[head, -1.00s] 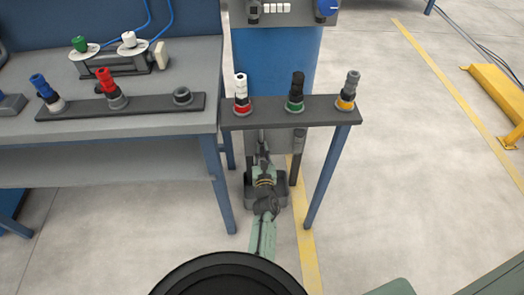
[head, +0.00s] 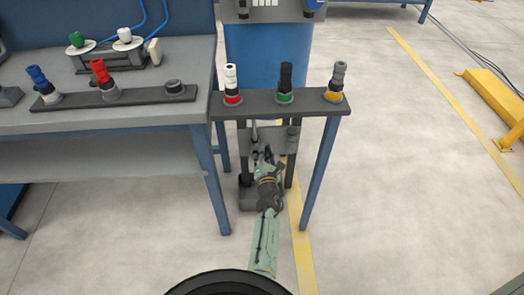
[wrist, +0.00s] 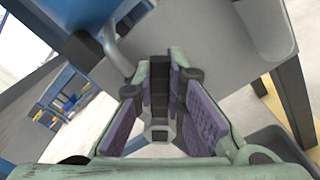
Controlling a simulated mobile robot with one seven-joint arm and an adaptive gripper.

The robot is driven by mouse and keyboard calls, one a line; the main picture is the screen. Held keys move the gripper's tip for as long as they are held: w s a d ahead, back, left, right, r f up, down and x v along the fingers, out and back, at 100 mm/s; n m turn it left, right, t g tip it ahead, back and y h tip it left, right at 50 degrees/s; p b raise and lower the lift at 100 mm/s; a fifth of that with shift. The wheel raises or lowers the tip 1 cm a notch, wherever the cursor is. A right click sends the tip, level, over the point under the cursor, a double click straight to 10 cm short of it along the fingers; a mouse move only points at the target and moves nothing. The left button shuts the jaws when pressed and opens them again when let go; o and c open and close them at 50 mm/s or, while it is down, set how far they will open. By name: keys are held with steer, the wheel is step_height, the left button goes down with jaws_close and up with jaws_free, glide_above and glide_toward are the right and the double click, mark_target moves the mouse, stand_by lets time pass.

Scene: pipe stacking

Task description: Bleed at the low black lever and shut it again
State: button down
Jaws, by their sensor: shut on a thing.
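My gripper (head: 264,163) reaches low under the small dark shelf, in front of a grey plate with pipework. In the wrist view my gripper (wrist: 158,105) has its two purple-padded fingers closed on the black lever (wrist: 160,88), which stands between the pads. The lever's far end and its pivot are hidden, so I cannot tell its exact turn. In the head view my own arm and gripper hide the lever. A dark drip tray (head: 246,201) sits on the floor below the pipework, partly behind my gripper.
The dark shelf (head: 300,104) on blue legs carries white, black and grey fittings above my arm. A blue tank (head: 265,55) stands behind it. A workbench (head: 100,120) with blue and red fittings is at the left.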

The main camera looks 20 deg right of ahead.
steer(key=shift+s+d+f+m+b, duration=0.1)
steer(key=shift+d+f+m+b, duration=0.4)
steer(key=shift+m, duration=1.15)
steer(key=shift+s+d+f+m+b, duration=0.1)
steer(key=shift+f+m, duration=0.85)
steer(key=shift+m, duration=0.65)
steer(key=shift+s+d+f+m+b, duration=0.1)
steer(key=shift+d+f+m+b, duration=0.4)
steer(key=shift+m, duration=1.15)
steer(key=shift+a+f, duration=0.2)
steer(key=c, duration=1.6)
jaws_free()
steer(key=shift+c, duration=0.2)
steer(key=shift+o, duration=0.2)
steer(key=shift+r, duration=0.1)
steer(key=shift+r, duration=4.9)
steer(key=shift+c, duration=0.5)
